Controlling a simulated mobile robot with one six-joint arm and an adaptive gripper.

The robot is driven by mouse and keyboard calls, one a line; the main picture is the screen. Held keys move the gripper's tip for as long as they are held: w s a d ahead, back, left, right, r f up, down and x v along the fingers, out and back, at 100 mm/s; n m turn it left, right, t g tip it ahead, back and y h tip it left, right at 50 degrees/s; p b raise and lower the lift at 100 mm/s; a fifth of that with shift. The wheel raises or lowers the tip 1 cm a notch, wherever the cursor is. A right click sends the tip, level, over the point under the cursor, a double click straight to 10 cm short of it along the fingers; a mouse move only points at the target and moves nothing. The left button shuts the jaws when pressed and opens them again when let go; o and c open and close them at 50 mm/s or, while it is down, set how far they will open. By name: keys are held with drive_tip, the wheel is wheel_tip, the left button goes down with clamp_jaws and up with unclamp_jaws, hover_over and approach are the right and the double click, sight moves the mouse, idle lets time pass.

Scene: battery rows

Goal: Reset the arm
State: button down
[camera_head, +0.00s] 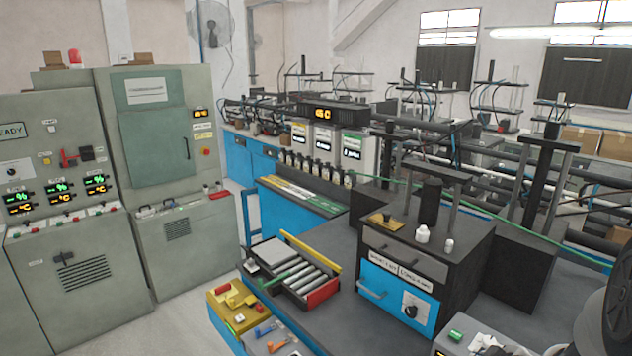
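My gripper is not visible in the head view. A large dark rounded shape is cut off at the lower right edge; I cannot tell for sure whether it is part of my arm. No fingertips show, so whether the gripper holds anything is hidden.
Grey-green control cabinets (165,130) stand at left. A dark workbench (340,325) carries a tray of metal rollers (305,280) and a black-and-blue drawer unit (398,290). A yellow box (230,305) stands at the front. Dark frames and posts crowd the right. Pale floor shows at left.

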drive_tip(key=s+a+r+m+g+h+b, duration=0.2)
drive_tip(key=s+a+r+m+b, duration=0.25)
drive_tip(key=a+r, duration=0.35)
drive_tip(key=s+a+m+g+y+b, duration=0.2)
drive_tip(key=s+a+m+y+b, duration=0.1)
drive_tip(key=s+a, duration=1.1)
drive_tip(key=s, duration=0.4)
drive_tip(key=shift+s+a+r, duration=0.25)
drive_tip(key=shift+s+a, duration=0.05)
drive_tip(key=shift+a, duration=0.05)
